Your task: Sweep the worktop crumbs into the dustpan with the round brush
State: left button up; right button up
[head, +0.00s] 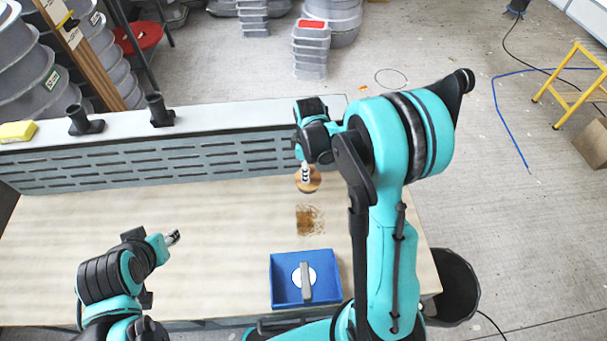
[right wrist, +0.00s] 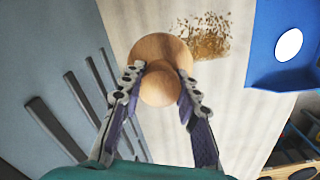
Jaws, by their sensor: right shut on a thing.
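The round brush (head: 312,184) has a wooden disc and a ball-shaped wooden knob, which also show in the right wrist view (right wrist: 161,50). My right gripper (head: 304,168) is shut on the knob and holds the brush upright, just behind the crumbs. The brown crumbs (head: 310,219) lie in a patch on the worktop, and also show in the right wrist view (right wrist: 208,38). The blue dustpan (head: 283,291) lies in front of the crumbs, with a grey handle and a white round spot. My left gripper (head: 173,238) is over the left worktop, apart from everything; its jaw opening is unclear.
A slotted grey panel (head: 150,160) runs along the back of the pale worktop (head: 215,235). On its ledge are black holders (head: 160,112) and a yellow block (head: 17,131). A black bin (head: 455,290) stands right of the table. The worktop's middle left is clear.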

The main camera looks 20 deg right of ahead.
dwell(0.5)
jog(key=shift+f+b, duration=2.45)
jog(key=shift+f, duration=0.3)
jog(key=shift+f, duration=0.15)
jog(key=shift+f+b, duration=1.15)
jog(key=shift+b, duration=0.05)
jog(key=shift+s+r, duration=0.1)
jog(key=shift+s, duration=0.05)
jog(key=shift+s+a, duration=0.25)
jog(key=shift+s, duration=0.55)
jog(key=shift+s+a, duration=0.25)
jog(key=shift+s, duration=0.55)
jog(key=shift+s+a, duration=0.25)
jog(key=shift+s, duration=0.55)
jog(key=shift+s+a+b, duration=0.15)
jog(key=shift+s+a, duration=0.1)
jog(key=shift+s, duration=0.75)
jog(key=shift+s+a+b, duration=0.15)
jog(key=shift+s+a, duration=0.1)
jog(key=shift+s, duration=0.7)
jog(key=shift+s, duration=0.1)
jog(key=shift+s+a, duration=0.25)
jog(key=shift+s, duration=0.5)
jog(key=shift+s+a, duration=0.2)
jog(key=shift+s, duration=0.5)
jog(key=shift+s+a, duration=0.25)
jog(key=shift+s, duration=0.5)
